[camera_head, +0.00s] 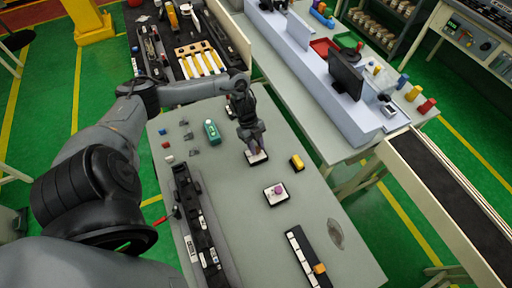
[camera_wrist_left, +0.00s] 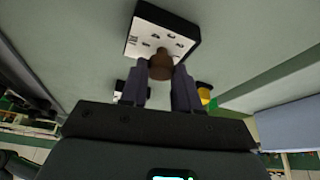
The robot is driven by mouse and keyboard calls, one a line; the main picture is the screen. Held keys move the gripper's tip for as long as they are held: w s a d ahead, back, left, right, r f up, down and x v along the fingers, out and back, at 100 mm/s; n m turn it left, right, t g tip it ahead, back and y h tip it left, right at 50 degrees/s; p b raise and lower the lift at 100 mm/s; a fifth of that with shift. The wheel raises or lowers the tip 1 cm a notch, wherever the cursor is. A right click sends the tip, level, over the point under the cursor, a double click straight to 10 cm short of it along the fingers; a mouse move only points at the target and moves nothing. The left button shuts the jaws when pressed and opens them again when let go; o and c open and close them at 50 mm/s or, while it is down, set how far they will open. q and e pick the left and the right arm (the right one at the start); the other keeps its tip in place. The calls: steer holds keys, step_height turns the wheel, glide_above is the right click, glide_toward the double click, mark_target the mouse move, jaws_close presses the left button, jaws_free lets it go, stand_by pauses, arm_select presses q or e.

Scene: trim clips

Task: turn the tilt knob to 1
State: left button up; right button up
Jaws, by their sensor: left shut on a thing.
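My left gripper (camera_head: 254,150) points down at a white-faced knob panel (camera_head: 258,159) on the grey table. In the left wrist view, its fingers (camera_wrist_left: 160,85) are shut on a brown knob (camera_wrist_left: 160,66) that stands on this panel (camera_wrist_left: 150,38). The panel's face carries small dark marks around the knob, too small to read. A second white panel (camera_head: 269,199) with a purple knob (camera_head: 279,189) sits nearer on the table. I cannot tell from lettering which knob is the tilt one. My right gripper is not in view.
A yellow and black block (camera_head: 297,162) lies right of the gripper, and a green box (camera_head: 211,131) lies left. A dark rail (camera_head: 200,235) runs along the left table edge. A long strip with an orange slider (camera_head: 319,268) lies at the front.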

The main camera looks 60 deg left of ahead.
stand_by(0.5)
arm_select(q)
steer(key=o, duration=1.1)
steer(key=shift+c, duration=0.2)
steer(key=shift+r, duration=0.1)
steer(key=v, duration=1)
steer(key=shift+r+b, duration=0.35)
steer(key=shift+a, duration=0.15)
